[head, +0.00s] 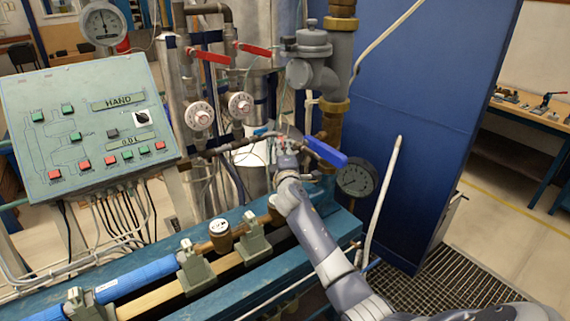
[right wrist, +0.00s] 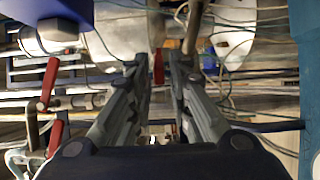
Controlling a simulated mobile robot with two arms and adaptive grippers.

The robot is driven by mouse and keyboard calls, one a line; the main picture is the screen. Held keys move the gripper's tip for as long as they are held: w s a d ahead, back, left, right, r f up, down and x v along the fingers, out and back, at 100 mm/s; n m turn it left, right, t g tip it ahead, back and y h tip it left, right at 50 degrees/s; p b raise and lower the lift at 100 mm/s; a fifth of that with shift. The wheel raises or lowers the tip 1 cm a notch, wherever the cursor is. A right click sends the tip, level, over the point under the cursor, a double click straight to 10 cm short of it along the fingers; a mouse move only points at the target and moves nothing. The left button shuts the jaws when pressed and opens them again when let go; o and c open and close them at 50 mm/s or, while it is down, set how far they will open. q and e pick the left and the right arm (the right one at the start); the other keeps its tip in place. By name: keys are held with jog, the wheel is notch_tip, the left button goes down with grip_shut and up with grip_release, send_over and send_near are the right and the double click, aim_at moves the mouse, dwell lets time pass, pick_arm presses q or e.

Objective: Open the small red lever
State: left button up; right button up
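The small red lever (right wrist: 158,66) shows in the right wrist view as a narrow upright red piece, between and just beyond the fingertips. My right gripper (right wrist: 160,75) is open, with one finger to each side of the lever's line; I cannot tell whether either touches it. In the head view my right gripper (head: 284,146) is at the pipework below the grey valve, left of the blue lever handle. The small lever is mostly hidden there by the gripper. My left gripper is out of view.
Two larger red levers (head: 208,55) (head: 254,49) sit higher on the pipes. A blue lever handle (head: 325,152) and a pressure gauge (head: 356,178) are close right of the gripper. A green control panel (head: 90,130) stands left. A blue wall panel (head: 430,100) bounds the right.

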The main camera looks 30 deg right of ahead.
jog(key=v, duration=0.8)
jog(key=shift+s, duration=0.15)
